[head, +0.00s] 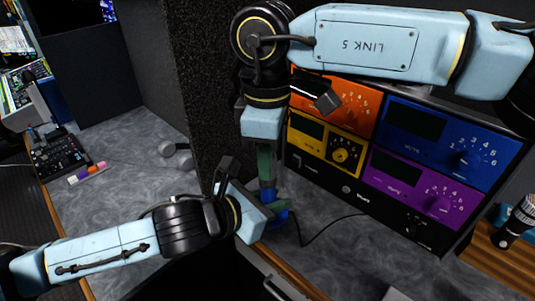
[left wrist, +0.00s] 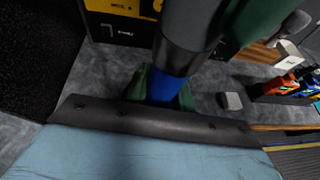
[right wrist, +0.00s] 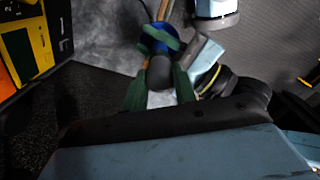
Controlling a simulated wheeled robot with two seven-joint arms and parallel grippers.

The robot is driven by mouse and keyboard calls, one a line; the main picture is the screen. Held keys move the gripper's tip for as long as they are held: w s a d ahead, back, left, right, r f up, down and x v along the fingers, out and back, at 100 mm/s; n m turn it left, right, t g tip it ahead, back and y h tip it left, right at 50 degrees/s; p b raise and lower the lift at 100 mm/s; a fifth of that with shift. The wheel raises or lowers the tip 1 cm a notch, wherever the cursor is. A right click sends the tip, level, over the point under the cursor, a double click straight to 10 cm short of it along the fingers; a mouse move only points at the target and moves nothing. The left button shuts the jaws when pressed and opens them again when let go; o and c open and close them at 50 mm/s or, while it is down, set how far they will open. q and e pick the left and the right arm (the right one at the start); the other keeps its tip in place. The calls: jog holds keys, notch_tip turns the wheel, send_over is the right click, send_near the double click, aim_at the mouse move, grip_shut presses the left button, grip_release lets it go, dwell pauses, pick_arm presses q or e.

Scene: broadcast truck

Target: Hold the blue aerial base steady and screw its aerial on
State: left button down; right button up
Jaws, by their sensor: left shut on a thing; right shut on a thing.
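The blue aerial base (head: 283,216) stands upright on the grey counter near its front edge. My left gripper (head: 274,208) is shut on it from the left; its green fingers flank the blue body in the left wrist view (left wrist: 165,88). My right gripper (head: 266,165) points down from above, shut on the dark aerial, with green fingers on both sides. In the left wrist view the aerial (left wrist: 190,35) stands upright directly over the base and appears to touch it. The right wrist view looks down on the aerial's end (right wrist: 160,73); the joint's thread is hidden.
A rack of orange, blue, yellow and purple panels (head: 400,150) stands close behind on the right. A black cable (head: 325,229) runs from the base area. A dark partition (head: 205,80) stands behind left.

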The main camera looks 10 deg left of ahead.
jog(key=o, duration=0.9)
jog(key=shift+o, duration=0.2)
jog(key=shift+r, duration=2.3)
jog(key=shift+c, duration=0.4)
